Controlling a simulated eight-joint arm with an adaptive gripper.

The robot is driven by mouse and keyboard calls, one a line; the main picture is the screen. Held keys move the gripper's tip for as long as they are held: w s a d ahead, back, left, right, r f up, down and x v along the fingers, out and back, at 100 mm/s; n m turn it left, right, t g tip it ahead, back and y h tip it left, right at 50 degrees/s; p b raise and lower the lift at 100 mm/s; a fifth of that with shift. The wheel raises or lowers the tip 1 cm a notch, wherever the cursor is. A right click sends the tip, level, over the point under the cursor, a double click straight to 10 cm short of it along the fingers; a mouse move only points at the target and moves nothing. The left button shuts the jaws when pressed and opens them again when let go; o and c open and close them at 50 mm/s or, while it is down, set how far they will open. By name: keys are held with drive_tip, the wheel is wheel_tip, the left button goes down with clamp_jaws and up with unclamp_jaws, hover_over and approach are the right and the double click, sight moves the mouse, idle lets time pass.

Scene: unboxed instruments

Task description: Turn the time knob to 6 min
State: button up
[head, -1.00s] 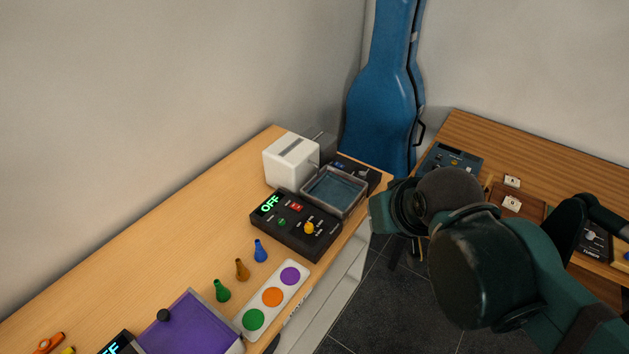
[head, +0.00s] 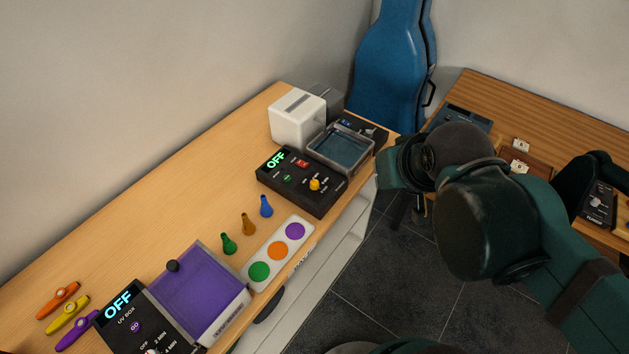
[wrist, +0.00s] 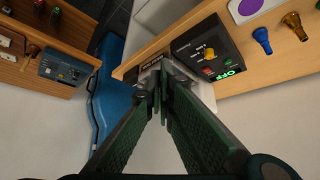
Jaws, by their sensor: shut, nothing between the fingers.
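A black control box (head: 322,203) with a green OFF display and a yellow knob (head: 314,184) stands near the right end of the light wooden bench. Small markings surround the knob but are too small to read. A second black box (head: 118,325), marked UV BOX with an OFF display, is at the lower left; a pale knob (head: 152,352) beside min markings is partly cut off. In the wrist view my gripper (wrist: 160,84) is shut and empty, beside the control box (wrist: 185,45) and apart from its yellow knob (wrist: 209,50). In the head view my fingers are hidden.
A glass-like tray (head: 340,150) and white box (head: 297,120) stand behind the control box. A blue instrument case (head: 388,75) stands between the bench and another table (head: 480,90).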

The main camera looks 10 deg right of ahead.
drive_tip(key=o, duration=0.9)
drive_tip(key=shift+w+a+r, duration=0.1)
drive_tip(key=shift+o, duration=0.2)
drive_tip(key=n+g+p, duration=0.8)
drive_tip(key=n+p, duration=0.4)
drive_tip(key=p, duration=0.2)
hover_over(314, 182)
drive_tip(key=shift+w+f, duration=0.2)
drive_tip(key=shift+f, duration=3.05)
drive_tip(key=shift+f, duration=0.25)
drive_tip(key=shift+s+f, duration=0.15)
drive_tip(key=shift+f, duration=3.5)
